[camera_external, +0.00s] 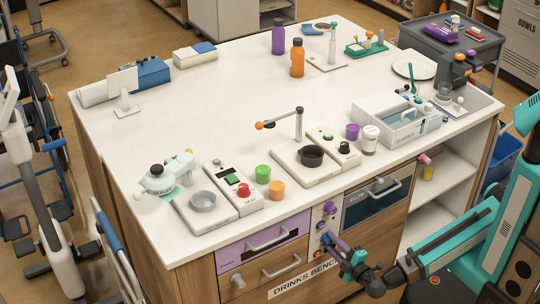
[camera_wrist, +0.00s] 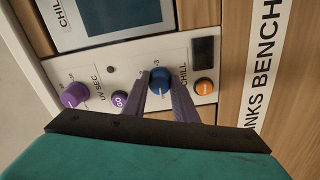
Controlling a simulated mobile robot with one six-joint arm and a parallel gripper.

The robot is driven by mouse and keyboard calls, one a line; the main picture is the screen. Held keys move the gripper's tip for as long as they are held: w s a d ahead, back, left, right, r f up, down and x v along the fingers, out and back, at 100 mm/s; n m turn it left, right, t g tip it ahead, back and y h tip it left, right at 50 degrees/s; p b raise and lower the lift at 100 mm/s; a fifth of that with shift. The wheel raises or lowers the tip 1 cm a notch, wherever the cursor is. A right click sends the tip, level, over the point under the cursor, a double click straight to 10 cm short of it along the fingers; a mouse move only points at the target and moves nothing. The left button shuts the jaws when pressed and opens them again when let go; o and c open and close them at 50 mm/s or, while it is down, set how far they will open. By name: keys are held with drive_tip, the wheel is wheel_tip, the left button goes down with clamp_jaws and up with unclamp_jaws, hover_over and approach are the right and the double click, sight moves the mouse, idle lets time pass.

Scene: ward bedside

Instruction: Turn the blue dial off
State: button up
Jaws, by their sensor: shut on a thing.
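The blue dial (camera_wrist: 159,77) sits on the white control panel (camera_wrist: 130,62) of the bench front, beside the sideways label CHILL. A pale pointer mark shows near its lower edge in the wrist view. My gripper (camera_wrist: 161,94) is shut on the dial, one grey finger on each side of it. In the external view my gripper (camera_external: 336,247) reaches the panel from the lower right; the dial is mostly hidden there.
A purple dial (camera_wrist: 75,94), a purple GO button (camera_wrist: 120,100) and an orange button (camera_wrist: 204,87) are close by on the panel. A drawer with a dark window (camera_external: 376,200) is beside it. The bench top (camera_external: 220,120) above holds cups and devices.

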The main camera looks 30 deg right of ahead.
drive_tip(key=shift+n, duration=0.3)
drive_tip(key=o, duration=1)
drive_tip(key=shift+o, duration=0.2)
drive_tip(key=shift+s, duration=0.2)
drive_tip(key=s, duration=1.3)
drive_tip(key=shift+s+p, duration=0.25)
drive_tip(key=shift+p, duration=0.15)
